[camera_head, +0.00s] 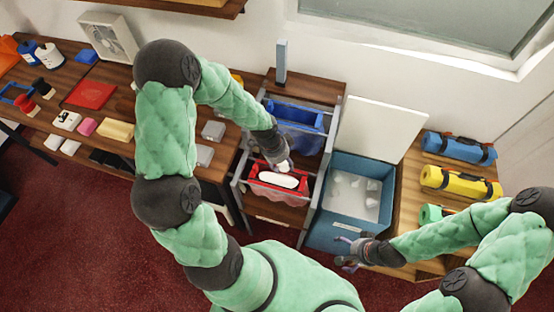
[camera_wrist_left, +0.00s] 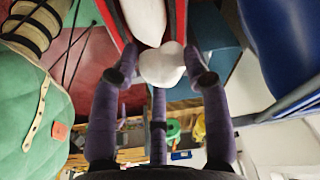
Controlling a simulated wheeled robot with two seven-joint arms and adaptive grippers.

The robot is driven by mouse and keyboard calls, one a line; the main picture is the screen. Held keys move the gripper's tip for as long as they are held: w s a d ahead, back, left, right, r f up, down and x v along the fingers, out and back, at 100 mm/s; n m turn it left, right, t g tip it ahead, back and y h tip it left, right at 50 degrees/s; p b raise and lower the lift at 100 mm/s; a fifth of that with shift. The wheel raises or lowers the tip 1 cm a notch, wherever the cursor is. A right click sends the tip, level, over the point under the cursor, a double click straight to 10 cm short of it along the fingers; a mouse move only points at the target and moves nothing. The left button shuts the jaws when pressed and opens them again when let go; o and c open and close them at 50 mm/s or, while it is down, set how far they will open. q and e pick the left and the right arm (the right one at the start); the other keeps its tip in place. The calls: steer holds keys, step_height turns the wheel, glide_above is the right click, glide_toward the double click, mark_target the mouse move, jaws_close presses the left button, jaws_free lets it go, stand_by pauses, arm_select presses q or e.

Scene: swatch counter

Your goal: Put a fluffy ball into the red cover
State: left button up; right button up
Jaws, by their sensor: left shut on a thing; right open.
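The red cover (camera_head: 257,186) hangs in a metal rack, with a white oval thing (camera_head: 278,180) lying in its opening. In the left wrist view, the cover's red edges (camera_wrist_left: 180,20) flank this white oval (camera_wrist_left: 146,18). My left gripper (camera_head: 284,164) is just above the cover's far side, shut on a white fluffy ball (camera_wrist_left: 162,64) held between its purple fingers. The ball is close to the oval; I cannot tell whether they touch. My right gripper (camera_head: 350,254) is open and empty near the front edge of the blue box. The cover's inside is mostly hidden.
The blue box (camera_head: 331,226) holds several pale fluffy balls (camera_head: 352,192). A blue cover (camera_head: 297,114) hangs behind the red one. A white panel (camera_head: 380,128) leans behind the box. Rolled blue (camera_head: 458,147) and yellow (camera_head: 458,183) bundles lie at right.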

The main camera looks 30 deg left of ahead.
arm_select(q)
steer(key=m+p, duration=0.1)
steer(key=s+a+r+m+p, duration=0.1)
steer(key=m, duration=0.1)
steer(key=shift+g, duration=0.4)
steer(key=shift+m, duration=0.8)
steer(key=shift+s+a+f+b, duration=0.1)
steer(key=shift+a+f+b, duration=0.05)
steer(key=shift+f+b, duration=1.1)
steer(key=shift+s+a+f+b, duration=0.1)
steer(key=shift+f+b, duration=0.65)
steer(key=shift+f, duration=0.9)
steer(key=shift+f, duration=0.15)
steer(key=o, duration=0.8)
steer(key=shift+c, duration=0.2)
steer(key=o, duration=0.5)
steer(key=shift+o, duration=0.2)
